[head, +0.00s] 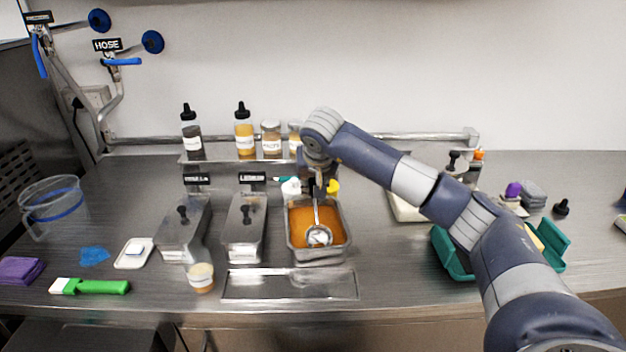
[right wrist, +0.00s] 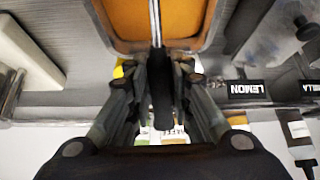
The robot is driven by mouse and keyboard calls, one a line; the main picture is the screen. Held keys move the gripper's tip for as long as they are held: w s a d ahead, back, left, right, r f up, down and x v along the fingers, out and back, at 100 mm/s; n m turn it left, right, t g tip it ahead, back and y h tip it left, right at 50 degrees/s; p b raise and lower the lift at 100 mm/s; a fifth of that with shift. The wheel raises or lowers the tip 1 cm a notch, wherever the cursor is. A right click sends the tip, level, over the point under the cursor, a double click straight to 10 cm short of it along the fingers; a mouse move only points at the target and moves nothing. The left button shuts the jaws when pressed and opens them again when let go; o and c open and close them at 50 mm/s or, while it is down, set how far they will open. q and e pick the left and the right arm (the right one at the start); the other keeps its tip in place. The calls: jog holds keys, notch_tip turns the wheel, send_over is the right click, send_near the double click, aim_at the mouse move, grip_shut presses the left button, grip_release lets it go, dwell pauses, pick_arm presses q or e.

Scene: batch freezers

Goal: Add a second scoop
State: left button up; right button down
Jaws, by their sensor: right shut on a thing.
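My right gripper (head: 318,186) is above the back edge of an open steel pan of orange ice cream (head: 301,252). It is shut on the dark handle of a metal scoop (head: 319,235), whose round bowl is at the orange surface. The right wrist view shows the gripper (right wrist: 160,75) around the black handle (right wrist: 161,100), with the shaft running over the orange pan (right wrist: 125,25); the scoop's bowl is out of that view. A small cup (head: 201,278) with pale and orange content stands in front of the lidded pans. My left gripper is not in view.
Two lidded steel pans (head: 183,235) (head: 244,235) stand left of the open pan. Squeeze bottles (head: 244,135) and jars (head: 271,140) line the back shelf. A teal case (head: 453,255) lies under my right arm. A clear pitcher (head: 55,207) stands at the left.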

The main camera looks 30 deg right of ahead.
jog(key=shift+w+p, duration=0.15)
jog(key=shift+p, duration=0.4)
jog(key=shift+w+d+r+p, duration=0.1)
jog(key=shift+w+r+p, duration=0.1)
jog(key=shift+r+p, duration=0.6)
jog(key=shift+w+d+r+p, duration=0.15)
jog(key=shift+r+p, duration=0.45)
jog(key=shift+r, duration=0.3)
jog(key=shift+w+d+r+p, duration=0.1)
jog(key=shift+w+r+p, duration=0.1)
jog(key=shift+r+p, duration=0.6)
jog(key=p, duration=0.1)
jog(key=w+g+p, duration=0.1)
jog(key=p, duration=0.1)
jog(key=shift+d+g+y, duration=0.2)
jog(key=shift+g+y, duration=0.1)
jog(key=shift+y, duration=0.1)
jog(key=p, duration=0.1)
jog(key=w+g+p, duration=0.1)
jog(key=shift+d+y+p, duration=0.25)
jog(key=shift+y+p, duration=0.05)
jog(key=shift+p, duration=0.05)
jog(key=shift+w+d+f+g+p, duration=0.2)
jog(key=shift+w+g+p, duration=0.15)
jog(key=shift+w+g, duration=0.2)
jog(key=shift+y, duration=0.3)
jog(key=shift+r, duration=0.1)
